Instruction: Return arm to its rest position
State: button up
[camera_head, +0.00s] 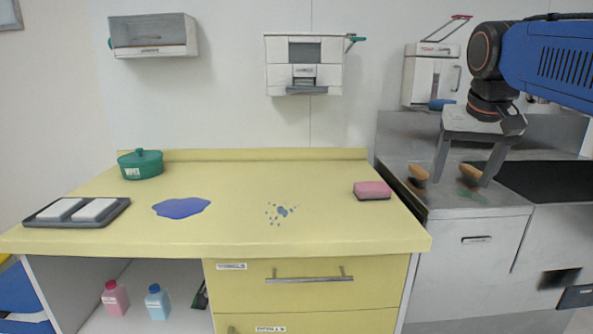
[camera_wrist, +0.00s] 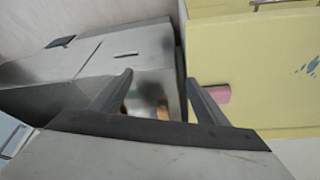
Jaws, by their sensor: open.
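My gripper (camera_head: 462,182) hangs from my blue arm at the right of the head view, pointing down over the steel counter (camera_head: 447,208). Its two grey fingers are apart, with nothing held between them. It also shows in the wrist view (camera_wrist: 160,80), fingers spread above a shiny steel surface. Small tan-brown patches show by the fingertips in the head view; I cannot tell whether they are objects or parts of the fingers.
The yellow counter (camera_head: 240,235) to the left bears a pink sponge (camera_head: 372,190), blue spill (camera_head: 182,207), splatter (camera_head: 281,211), green pot (camera_head: 140,164) and grey tray (camera_head: 120,212). Wall dispensers hang behind, one (camera_head: 417,80) close to my gripper.

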jog(key=s+a+f+n, duration=0.1)
jog(key=s+a+f, duration=0.1)
jog(key=s+f, duration=0.7)
jog(key=s+a+f+n+y, duration=0.1)
jog(key=s+a+f+n, duration=0.1)
jog(key=s+f, duration=0.7)
notch_tip(320, 180, down, 9)
jog(key=shift+s+a+r, duration=0.2)
jog(key=shift+s+a, duration=0.15)
jog(key=shift+a, duration=0.35)
